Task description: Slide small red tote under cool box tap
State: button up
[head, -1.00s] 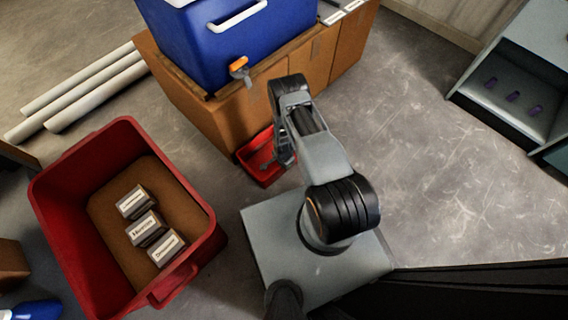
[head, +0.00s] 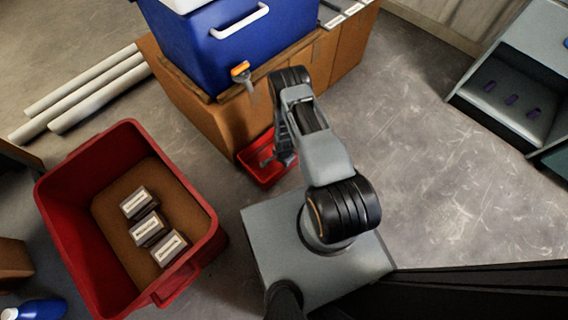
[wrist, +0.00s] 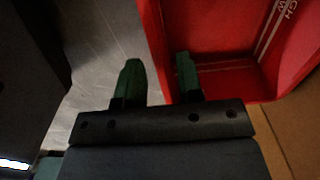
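The small red tote (head: 279,177) stands on the floor against the brown cabinet, partly hidden by my arm. In the wrist view the tote (wrist: 215,80) fills the upper right, with pale lettering on its inside. My gripper (wrist: 158,75) is open, with two green fingers apart. The tote's left wall runs between them, the right finger over the inside and the left finger outside. In the head view my gripper (head: 274,159) is low over the tote. The blue cool box (head: 225,50) sits on the cabinet, its orange-handled tap (head: 241,71) overhanging the cabinet's near edge.
A large red bin (head: 62,210) with several labelled blocks stands at the left. White pipes (head: 85,95) lie behind it. The brown cabinet (head: 205,115) blocks the far side of the tote. A grey shelf unit (head: 505,105) stands at the right, with open floor (head: 410,150) before it.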

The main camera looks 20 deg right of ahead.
notch_tip(320, 180, up, 9)
jog(key=p, duration=0.3)
jog(key=shift+r, duration=0.15)
jog(key=shift+r, duration=0.1)
dwell(0.4)
jog(key=w+r+n+t+p, duration=0.15)
jog(key=r+p, duration=0.35)
jog(key=r, duration=0.9)
jog(key=w+a+r+n+p, duration=0.1)
jog(key=r+n+p, duration=0.3)
jog(key=r, duration=1.1)
jog(key=w+r+n+p, duration=0.15)
jog(key=r+p, duration=0.35)
jog(key=r, duration=0.9)
jog(key=s+a+r+n+t+p, duration=0.1)
jog(key=s+r+n+p, duration=0.2)
jog(key=s+r+p, duration=0.4)
jog(key=s+r+n+t+p, duration=0.1)
jog(key=s+r+n+p, duration=0.3)
jog(key=r, duration=2.2)
jog(key=s+p, duration=0.3)
jog(key=s, duration=0.1)
jog(key=shift+s+a+r, duration=0.15)
jog(key=shift+s+a, duration=0.25)
